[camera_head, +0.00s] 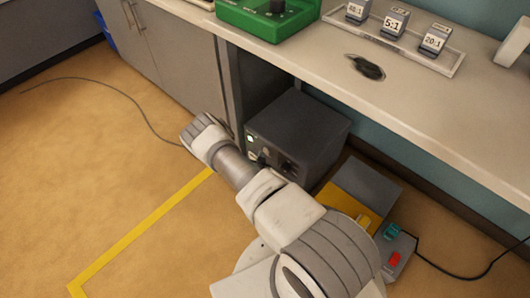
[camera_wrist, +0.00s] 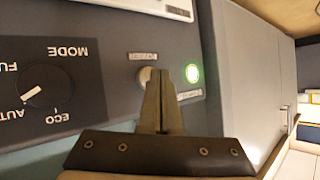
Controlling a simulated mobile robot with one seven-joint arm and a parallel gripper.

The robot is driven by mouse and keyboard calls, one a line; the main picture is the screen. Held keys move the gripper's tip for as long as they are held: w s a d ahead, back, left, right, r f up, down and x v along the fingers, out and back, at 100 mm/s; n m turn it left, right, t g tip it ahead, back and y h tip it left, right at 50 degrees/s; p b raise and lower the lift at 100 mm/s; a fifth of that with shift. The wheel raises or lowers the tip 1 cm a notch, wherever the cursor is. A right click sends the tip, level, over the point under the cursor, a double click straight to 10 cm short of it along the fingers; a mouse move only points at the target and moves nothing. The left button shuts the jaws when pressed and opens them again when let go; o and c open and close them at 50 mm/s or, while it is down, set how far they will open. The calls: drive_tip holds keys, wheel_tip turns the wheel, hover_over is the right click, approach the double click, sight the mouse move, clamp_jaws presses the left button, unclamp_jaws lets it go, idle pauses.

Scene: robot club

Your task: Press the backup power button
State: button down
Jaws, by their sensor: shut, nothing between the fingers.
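A dark grey unit (camera_head: 312,125) stands on the floor under the bench, its front panel facing left. In the wrist view its panel appears upside down. A round pale button (camera_wrist: 143,75) sits there beneath a small inverted label that seems to read POWER. A lit green lamp (camera_wrist: 193,73) is right of it; the lamp also shows in the head view (camera_head: 250,139). My gripper (camera_wrist: 160,74) is shut and empty. Its tips are in front of the panel, between button and lamp, overlapping the button's right edge. I cannot tell whether they touch it. My arm partly blocks the head view.
A mode knob (camera_wrist: 42,86) with AUTO and ECO marks is left of the button. A grey cabinet (camera_head: 180,60) borders the unit's bay. A box with red and teal controls (camera_head: 396,250) lies at lower right. Open floor (camera_head: 90,160) is to the left.

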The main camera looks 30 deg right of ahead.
drive_tip(key=shift+a, duration=0.1)
drive_tip(key=a, duration=0.1)
drive_tip(key=s+a, duration=0.1)
drive_tip(key=a, duration=0.1)
drive_tip(key=s+a, duration=0.1)
drive_tip(key=a, duration=0.1)
drive_tip(key=shift+s+a, duration=0.1)
drive_tip(key=shift+a, duration=0.1)
idle(0.5)
